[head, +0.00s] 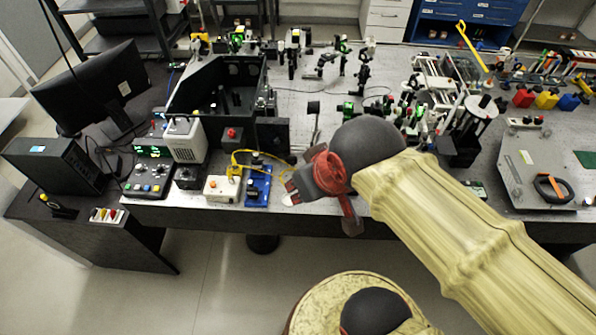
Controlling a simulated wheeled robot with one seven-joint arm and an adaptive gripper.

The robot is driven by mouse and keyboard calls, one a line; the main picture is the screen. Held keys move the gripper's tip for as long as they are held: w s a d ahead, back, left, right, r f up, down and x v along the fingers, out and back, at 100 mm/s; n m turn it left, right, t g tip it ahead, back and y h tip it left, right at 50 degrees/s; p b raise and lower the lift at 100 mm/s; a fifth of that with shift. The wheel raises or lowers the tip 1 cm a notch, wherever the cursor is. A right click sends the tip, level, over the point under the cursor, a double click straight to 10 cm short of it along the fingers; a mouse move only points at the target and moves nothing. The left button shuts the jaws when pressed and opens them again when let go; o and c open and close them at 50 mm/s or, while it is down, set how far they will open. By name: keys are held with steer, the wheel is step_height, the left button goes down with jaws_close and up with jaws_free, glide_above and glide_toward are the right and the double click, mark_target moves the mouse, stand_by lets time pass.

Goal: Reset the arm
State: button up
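My arm reaches in from the lower right in the head view, with a pale yellow link, a dark round joint and a red ring. My gripper (302,186) is at the arm's far end, over the front edge of the bench (300,92). It is dark with a small light patch at its left side. Its fingers do not show clearly, so I cannot tell whether it is open or shut. I see nothing clearly held in it.
Near the gripper's left are a blue device (258,186) with yellow cable and a white box (222,189). Optics crowd the bench behind. A grey case (535,170) stands at the right, a monitor (92,88) at the left. The floor in front (220,270) is clear.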

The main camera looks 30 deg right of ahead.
step_height(320, 180, down, 14)
steer(key=b, duration=1.3)
steer(key=shift+r+b, duration=0.2)
steer(key=shift+b, duration=0.1)
